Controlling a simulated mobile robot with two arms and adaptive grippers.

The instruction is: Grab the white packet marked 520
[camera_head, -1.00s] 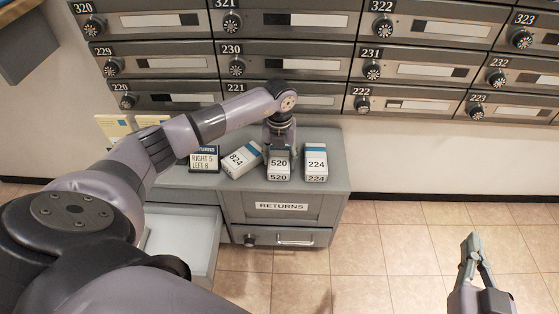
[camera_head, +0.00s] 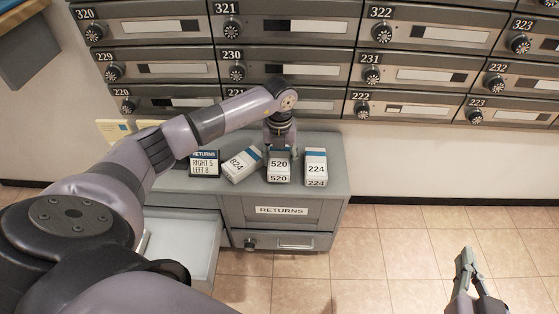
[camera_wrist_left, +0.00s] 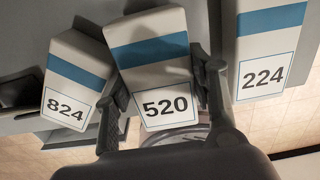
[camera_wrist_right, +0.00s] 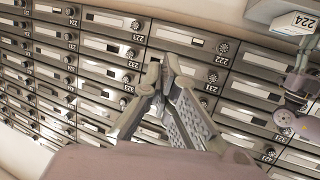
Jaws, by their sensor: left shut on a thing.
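The white packet marked 520 (camera_head: 279,167) is at the grey cabinet top in the head view, between packets 824 (camera_head: 241,163) and 224 (camera_head: 316,166). It has a blue stripe and also shows in the left wrist view (camera_wrist_left: 160,80). My left gripper (camera_wrist_left: 160,112) is shut on it, one finger along each side. I cannot tell whether the packet touches the cabinet top. My right gripper (camera_head: 463,258) is above the floor at the lower right, away from the packets. Its fingertips are close together in the right wrist view (camera_wrist_right: 160,62) and hold nothing visible.
The grey RETURNS cabinet (camera_head: 330,186) stands below rows of numbered mailboxes (camera_head: 440,75). A dark sign (camera_head: 204,163) stands left of packet 824. An open drawer (camera_head: 190,240) extends at the left. The tiled floor at the right is clear.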

